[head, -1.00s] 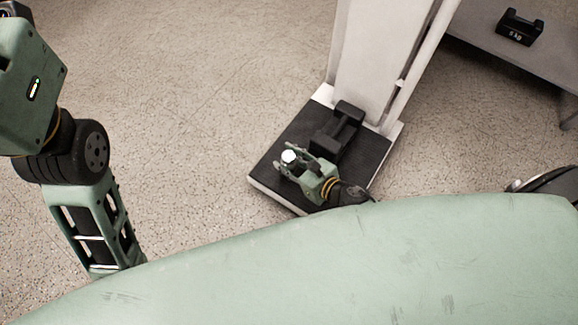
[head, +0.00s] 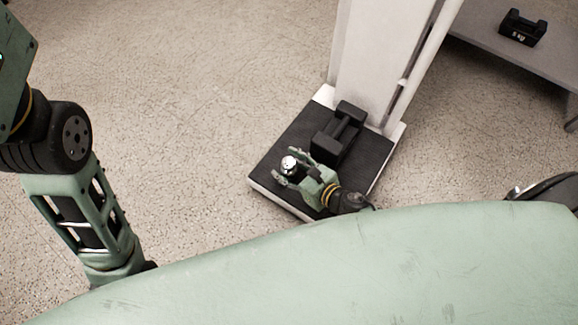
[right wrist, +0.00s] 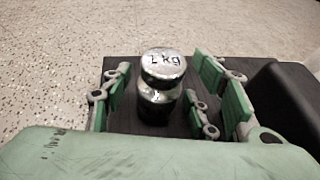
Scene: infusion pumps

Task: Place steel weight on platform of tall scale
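The steel weight (head: 289,163) is a small shiny cylinder with a knob top, marked "1 kg" in the right wrist view (right wrist: 161,96). It stands upright on the black platform (head: 290,143) of the tall scale (head: 375,60). My right gripper (head: 299,168) is low over the platform, its fingers on either side of the weight. In the right wrist view the fingers (right wrist: 160,98) are spread, with gaps between them and the weight. My left arm is at the left; its gripper is not in view.
A black block weight (head: 338,134) lies on the platform beside my right gripper, towards the column. Another black weight (head: 523,27) sits on a grey shelf (head: 480,43) at the upper right. The floor left of the scale is clear.

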